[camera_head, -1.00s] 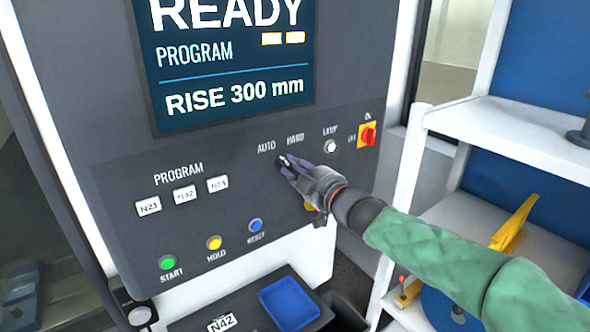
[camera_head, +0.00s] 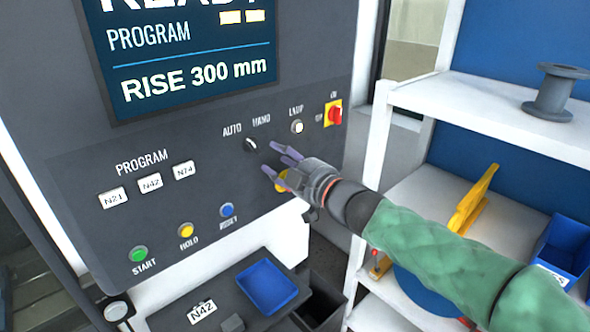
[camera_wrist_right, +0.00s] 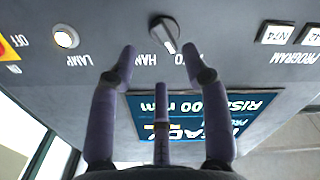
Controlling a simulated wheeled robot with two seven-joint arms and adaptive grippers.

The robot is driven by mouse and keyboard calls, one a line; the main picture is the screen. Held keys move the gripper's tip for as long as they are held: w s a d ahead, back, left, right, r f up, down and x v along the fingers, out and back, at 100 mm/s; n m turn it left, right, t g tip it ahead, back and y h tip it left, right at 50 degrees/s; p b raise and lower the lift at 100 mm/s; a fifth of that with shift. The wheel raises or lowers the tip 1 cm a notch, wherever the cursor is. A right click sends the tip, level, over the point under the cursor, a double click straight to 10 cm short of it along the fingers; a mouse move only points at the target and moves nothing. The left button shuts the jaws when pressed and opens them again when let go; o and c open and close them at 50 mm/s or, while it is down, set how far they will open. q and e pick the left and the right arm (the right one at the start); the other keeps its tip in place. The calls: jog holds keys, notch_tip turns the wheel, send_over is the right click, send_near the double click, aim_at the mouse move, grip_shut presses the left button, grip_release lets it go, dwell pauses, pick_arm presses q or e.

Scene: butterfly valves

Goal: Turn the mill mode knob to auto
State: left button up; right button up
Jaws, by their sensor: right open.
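The mode knob (camera_head: 251,144) is a small dark round knob on the grey panel, below the AUTO and HAND labels. In the right wrist view the knob (camera_wrist_right: 165,31) shows upside down, its pale pointer line slanting toward the AUTO side. My right gripper (camera_head: 274,162) is open and empty, just right of and below the knob in the head view, with a gap between them. In the wrist view its purple fingers (camera_wrist_right: 158,60) spread to either side of the knob, short of it. The finger on the HAND side partly covers that label. My left gripper is not in view.
The lamp button (camera_head: 297,126) and red-yellow switch (camera_head: 334,113) sit right of the knob. Program buttons (camera_head: 150,182) and the start button (camera_head: 138,254) are left. A white shelf (camera_head: 480,110) stands right of my arm. A blue tray (camera_head: 267,287) is below the panel.

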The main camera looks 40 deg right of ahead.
jog(key=s, duration=0.5)
jog(key=shift+s+d, duration=0.2)
jog(key=shift+s, duration=0.1)
jog(key=w+a+f+m+g, duration=0.15)
jog(key=w+f, duration=0.25)
jog(key=f, duration=0.4)
jog(key=w+f+m+g, duration=0.2)
jog(key=w+f, duration=0.2)
jog(key=f, duration=0.4)
jog(key=a+f+m+g+y, duration=0.1)
jog(key=a+f+m+g, duration=0.2)
jog(key=f, duration=1.1)
jog(key=a+f+m+g+y, duration=0.1)
jog(key=a+f+m+g, duration=0.3)
jog(key=f, duration=1.1)
jog(key=s+a+f+g, duration=0.4)
jog(key=s+a+f, duration=0.3)
jog(key=s+f, duration=0.4)
jog(key=s+a+f+g, duration=0.4)
jog(key=s+a+f, duration=0.4)
jog(key=s+f, duration=0.3)
notch_tip(320, 180, down, 10)
jog(key=w+a+n+b, duration=0.1)
jog(key=b, duration=1)
jog(key=shift+w+t+y, duration=0.25)
jog(key=shift+t+y, duration=0.15)
jog(key=shift+t, duration=0.05)
